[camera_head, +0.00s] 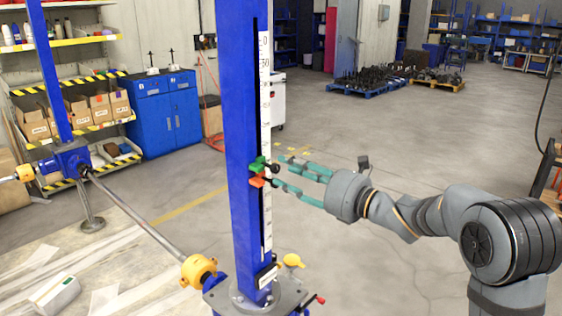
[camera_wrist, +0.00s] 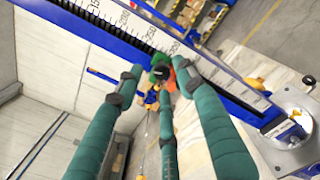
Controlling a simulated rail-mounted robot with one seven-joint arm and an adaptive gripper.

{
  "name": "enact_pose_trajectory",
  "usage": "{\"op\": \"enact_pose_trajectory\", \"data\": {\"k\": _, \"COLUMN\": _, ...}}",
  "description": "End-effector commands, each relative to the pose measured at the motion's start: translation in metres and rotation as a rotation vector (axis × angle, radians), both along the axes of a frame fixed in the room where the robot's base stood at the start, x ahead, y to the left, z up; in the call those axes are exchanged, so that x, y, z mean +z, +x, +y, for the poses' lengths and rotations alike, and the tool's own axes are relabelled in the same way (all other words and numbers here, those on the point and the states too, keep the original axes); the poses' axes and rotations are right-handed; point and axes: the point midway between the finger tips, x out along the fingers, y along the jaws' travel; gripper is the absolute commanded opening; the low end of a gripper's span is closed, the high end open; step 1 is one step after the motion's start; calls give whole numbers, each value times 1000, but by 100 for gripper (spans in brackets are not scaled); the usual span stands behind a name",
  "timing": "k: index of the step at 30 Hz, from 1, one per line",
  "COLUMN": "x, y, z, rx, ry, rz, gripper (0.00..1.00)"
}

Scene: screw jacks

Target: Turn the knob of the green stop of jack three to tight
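The jack (camera_head: 245,120) is a tall blue column with a white scale down its face. The green stop (camera_head: 258,165) sits on it at mid height, just above an orange stop (camera_head: 257,182). A black knob (camera_head: 274,173) sticks out from the stops toward my gripper (camera_head: 280,171). My gripper's teal fingers reach in from the right, with their tips close around the knob. In the wrist view the green stop (camera_wrist: 160,59), dark knob (camera_wrist: 161,73) and orange stop (camera_wrist: 182,74) lie between and beyond the spread fingertips. Contact with the knob cannot be told.
A second blue jack column (camera_head: 48,70) stands at the left, linked by a steel shaft (camera_head: 135,215) with yellow couplings. Behind are shelves, a blue cabinet (camera_head: 165,115) and pallets. The floor at right is open.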

Motion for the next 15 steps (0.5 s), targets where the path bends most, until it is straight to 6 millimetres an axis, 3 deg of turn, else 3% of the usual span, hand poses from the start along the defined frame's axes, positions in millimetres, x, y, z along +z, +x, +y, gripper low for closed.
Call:
{"op": "enact_pose_trajectory", "data": {"k": 6, "x": 2, "y": 16, "z": 20, "rx": 0, "ry": 0, "rz": 1, "gripper": 38}}
{"op": "enact_pose_trajectory", "data": {"k": 15, "x": 0, "y": 19, "z": 23, "rx": -1, "ry": 1, "rz": 0, "gripper": 38}}
